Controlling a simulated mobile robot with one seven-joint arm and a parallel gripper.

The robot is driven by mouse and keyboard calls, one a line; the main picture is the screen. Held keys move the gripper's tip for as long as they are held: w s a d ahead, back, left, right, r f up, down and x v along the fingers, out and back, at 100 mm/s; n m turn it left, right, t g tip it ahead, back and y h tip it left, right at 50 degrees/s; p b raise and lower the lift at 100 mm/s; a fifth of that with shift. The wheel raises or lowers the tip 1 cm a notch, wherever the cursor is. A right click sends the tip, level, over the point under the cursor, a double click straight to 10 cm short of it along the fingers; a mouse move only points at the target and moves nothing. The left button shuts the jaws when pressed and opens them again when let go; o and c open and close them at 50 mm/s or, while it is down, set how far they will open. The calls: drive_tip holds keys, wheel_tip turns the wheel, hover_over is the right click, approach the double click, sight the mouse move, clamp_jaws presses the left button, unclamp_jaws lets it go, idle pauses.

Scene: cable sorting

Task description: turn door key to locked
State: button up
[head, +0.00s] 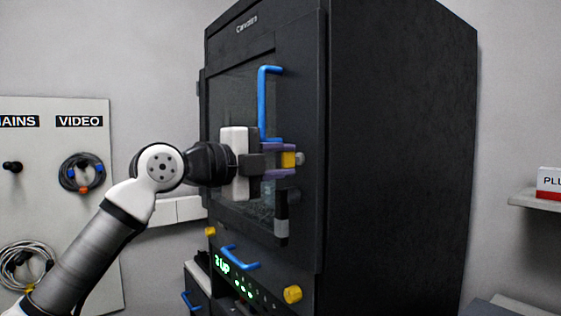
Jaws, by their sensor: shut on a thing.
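A black rack cabinet (400,140) stands in the middle of the head view. Its front door (240,95) has a dark glass panel and a blue handle (263,100), and it looks closed. A small grey round lock (300,158) shows just right of the key. The key appears to be at the lock, but how deep it sits and which way it is turned cannot be told.
Below the door are a lower blue handle (240,258), yellow knobs (292,294) and a panel with green lights (222,264). A shelf (535,201) with a box (549,182) is at right.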

drive_tip(key=o, duration=1)
drive_tip(key=shift+a, duration=0.1)
drive_tip(key=b+v, duration=0.3)
drive_tip(key=v, duration=1)
drive_tip(key=shift+s+a, duration=0.25)
drive_tip(key=shift+s, duration=0.05)
